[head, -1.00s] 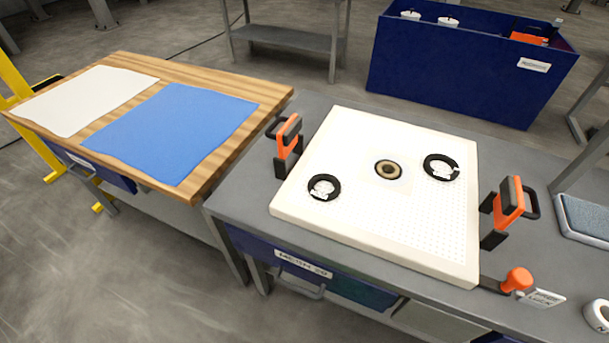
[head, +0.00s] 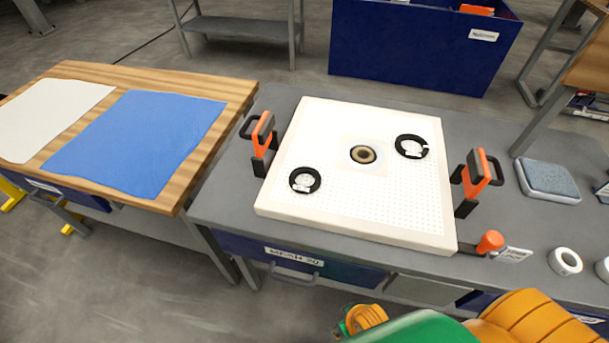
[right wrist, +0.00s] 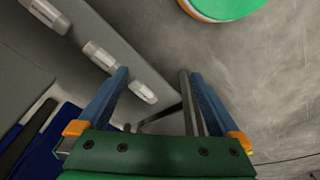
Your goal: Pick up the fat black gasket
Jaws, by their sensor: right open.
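Two black ring gaskets lie flat on the white perforated plate (head: 350,225). One (head: 305,180) is at its front left, with a pale piece inside. The other (head: 411,147) is at its back right, also with a pale piece, and its ring looks broken on the right side. I cannot tell for sure which is fatter. My right gripper (right wrist: 158,75) is open and empty in the right wrist view, away from both rings. Green and orange parts of my arm show at the bottom of the head view. My left gripper is not in view.
A brown-black round port (head: 363,154) is in the plate's middle. Orange-black clamps stand at its left (head: 263,143) and right (head: 476,182). An orange knob (head: 490,241), white roll (head: 565,261) and grey sponge-like block (head: 548,181) are to the right. A wooden table (head: 225,100) holds blue cloth (head: 140,140).

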